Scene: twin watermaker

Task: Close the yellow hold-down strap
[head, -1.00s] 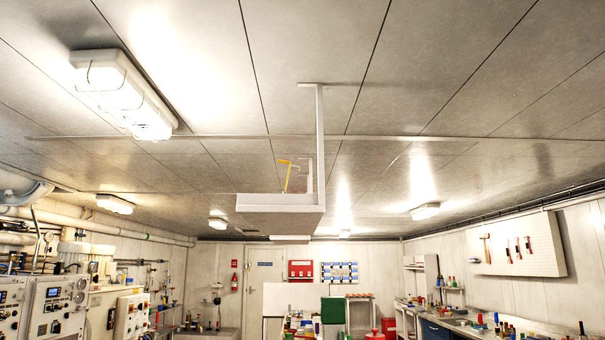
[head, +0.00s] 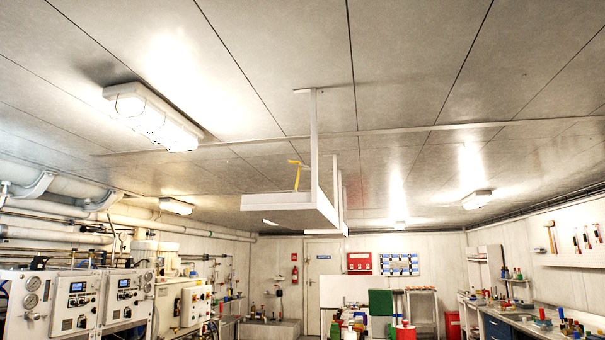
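The yellow hold-down strap (head: 297,175) shows small in the head view, near the picture's middle. It stands up above the edge of a white tray-like overhead rack (head: 277,201) that hangs below the ceiling. Its upper end is bent over to one side. What lies inside the rack is hidden by its rim, and the strap's lower end is hidden too. My gripper is not in view.
White posts (head: 314,140) hold the rack to the ceiling. A caged lamp (head: 150,115) is at upper left. Control panels (head: 75,300) line the left, a workbench (head: 520,315) the right. A door (head: 322,270) is at the back. The space under the rack looks open.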

